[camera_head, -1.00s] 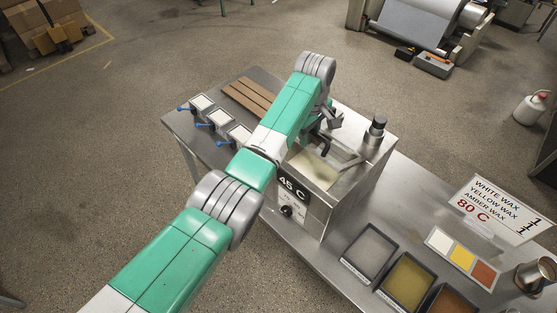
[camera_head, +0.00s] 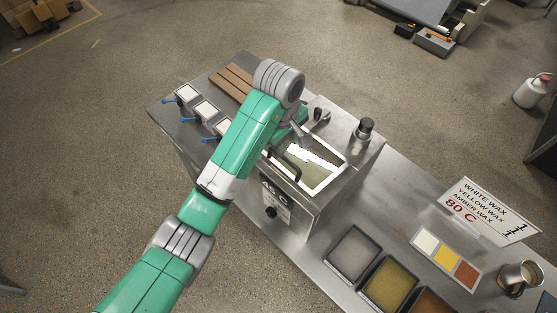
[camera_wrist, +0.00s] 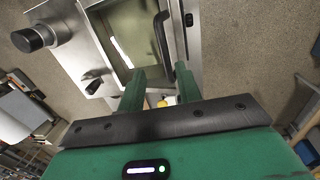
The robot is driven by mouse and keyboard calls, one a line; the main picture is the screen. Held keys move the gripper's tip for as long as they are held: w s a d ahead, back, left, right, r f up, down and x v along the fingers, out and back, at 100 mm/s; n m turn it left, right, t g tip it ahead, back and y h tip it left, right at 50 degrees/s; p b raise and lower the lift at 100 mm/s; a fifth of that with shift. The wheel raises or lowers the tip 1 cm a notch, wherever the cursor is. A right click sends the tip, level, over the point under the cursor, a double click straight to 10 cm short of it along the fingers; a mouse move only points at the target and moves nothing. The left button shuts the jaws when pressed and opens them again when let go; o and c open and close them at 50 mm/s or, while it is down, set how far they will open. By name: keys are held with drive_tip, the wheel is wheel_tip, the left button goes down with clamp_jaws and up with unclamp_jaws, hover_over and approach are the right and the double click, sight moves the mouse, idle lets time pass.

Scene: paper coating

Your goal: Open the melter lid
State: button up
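The steel melter (camera_head: 318,215) stands on the bench with a temperature display on its front. Its lid (camera_head: 336,180) has a pale frame around a glass pane with bright glare and looks flat on top. The dark curved lid handle (camera_head: 284,166) is near the front edge. In the wrist view, the lid (camera_wrist: 125,35) is ahead and the black handle (camera_wrist: 163,42) arches just beyond my fingertips. My gripper (camera_wrist: 160,72) has its two green fingers apart with nothing seen held between them. In the head view my wrist largely hides it.
A dark cylindrical knob (camera_head: 364,129) stands on the melter's back right. Brown wooden slats (camera_head: 230,82) and small frames with blue handles (camera_head: 205,110) lie left. Wax trays (camera_head: 388,283), a colour card (camera_head: 444,258) and a sign (camera_head: 490,210) are right.

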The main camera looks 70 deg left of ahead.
sight(280, 171)
drive_tip(key=shift+t, duration=0.7)
drive_tip(key=x, duration=0.3)
drive_tip(key=p+x, duration=0.1)
drive_tip(key=shift+w+d+f, duration=0.15)
drive_tip(key=shift+w+d, duration=0.1)
drive_tip(key=s+f, duration=0.2)
drive_tip(key=f, duration=0.3)
drive_tip(key=shift+s+d+f+p, duration=0.1)
drive_tip(key=shift+s+f+p, duration=0.1)
drive_tip(key=shift+s+p, duration=0.2)
drive_tip(key=shift+s+f+g+y, duration=0.3)
drive_tip(key=shift+s+f, duration=0.05)
drive_tip(key=shift+f, duration=0.15)
